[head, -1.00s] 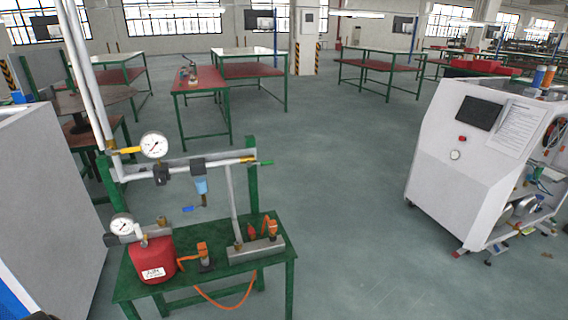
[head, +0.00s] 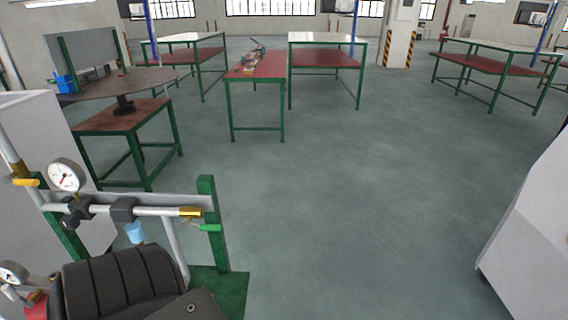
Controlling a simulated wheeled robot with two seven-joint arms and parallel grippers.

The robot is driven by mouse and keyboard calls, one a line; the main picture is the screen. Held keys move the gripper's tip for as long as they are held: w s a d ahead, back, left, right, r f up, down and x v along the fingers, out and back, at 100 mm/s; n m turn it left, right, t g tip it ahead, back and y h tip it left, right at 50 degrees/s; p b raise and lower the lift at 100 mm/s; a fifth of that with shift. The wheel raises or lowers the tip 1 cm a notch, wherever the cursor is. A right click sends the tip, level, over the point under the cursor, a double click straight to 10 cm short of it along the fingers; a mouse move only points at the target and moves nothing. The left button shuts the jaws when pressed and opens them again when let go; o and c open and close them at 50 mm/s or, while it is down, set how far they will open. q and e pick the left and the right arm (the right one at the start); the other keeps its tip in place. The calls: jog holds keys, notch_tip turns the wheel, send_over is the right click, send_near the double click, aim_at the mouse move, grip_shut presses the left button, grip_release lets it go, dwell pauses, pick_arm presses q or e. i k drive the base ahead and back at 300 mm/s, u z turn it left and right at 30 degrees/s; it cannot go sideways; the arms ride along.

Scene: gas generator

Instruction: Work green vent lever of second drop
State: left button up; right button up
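A blue-capped filter bowl (head: 135,232) hangs under the pipe. A yellow lever (head: 26,182) is at the left end. A dark ribbed arm part, which looks like mine, covers much of the stand's lower part. Neither of my grippers shows, and nothing is seen touching the green lever.
The green stand post (head: 210,215) rises right behind the lever. A round gauge (head: 66,175) is at left, another at the lower left edge. A white cabinet (head: 535,235) stands at the right. The floor between is clear, with tables (head: 255,66) behind.

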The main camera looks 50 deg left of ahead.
aim_at(186, 224)
jog(key=i, duration=1.7)
jog(key=u, duration=4)
